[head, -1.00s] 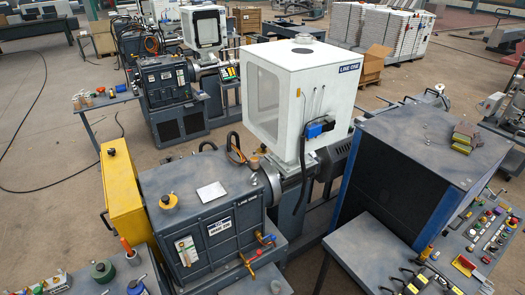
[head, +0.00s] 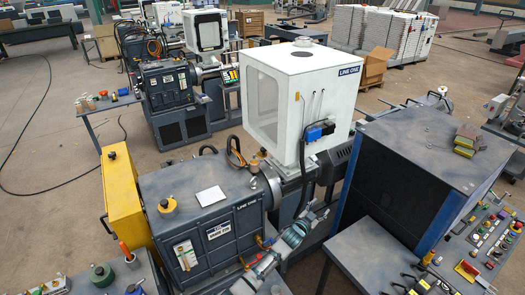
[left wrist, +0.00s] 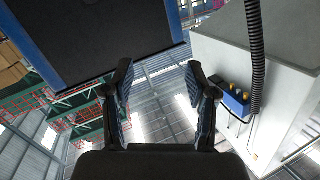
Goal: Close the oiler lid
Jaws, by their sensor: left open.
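A small yellow round fitting (head: 167,206), which may be the oiler, sits on the front left of the grey gearbox top in the head view. It is too small to tell how its lid stands. My left gripper (head: 326,211) is to the right of the gearbox, below the white hopper cabinet and well apart from the yellow fitting. In the left wrist view the left gripper (left wrist: 159,72) is open, with nothing between its fingers. The fitting is not in the wrist view. My right gripper is not in view.
The grey gearbox (head: 235,219) carries a white sheet (head: 210,196) and hoses. A yellow box (head: 122,196) stands at its left. The white hopper cabinet (head: 291,97) rises behind. A dark blue-edged cabinet (head: 420,165) and a control panel (head: 484,240) stand at the right.

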